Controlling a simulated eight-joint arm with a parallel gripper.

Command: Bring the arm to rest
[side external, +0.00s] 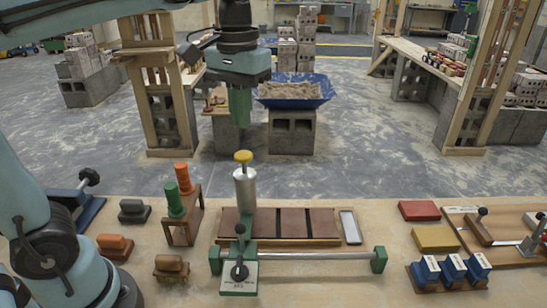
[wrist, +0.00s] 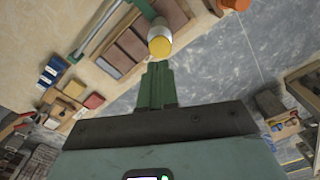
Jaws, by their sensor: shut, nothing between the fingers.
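My gripper (side external: 240,108) has green fingers pressed together, pointing down, with nothing between them. It hangs in the air above a silver cylinder with a yellow knob (side external: 244,157), apart from it. In the wrist view the closed fingers (wrist: 157,68) point toward the same yellow-topped cylinder (wrist: 160,40). The cylinder stands upright at the left part of a brown tiled board (side external: 290,224) on the workbench.
A green and grey rail tool (side external: 310,255) lies along the bench front. A wooden stand (side external: 183,222) with green and orange handles is at left. Red (side external: 419,211) and yellow (side external: 435,238) blocks and blue-topped pieces (side external: 452,269) are at right. A blue tub of sand (side external: 294,95) stands behind on blocks.

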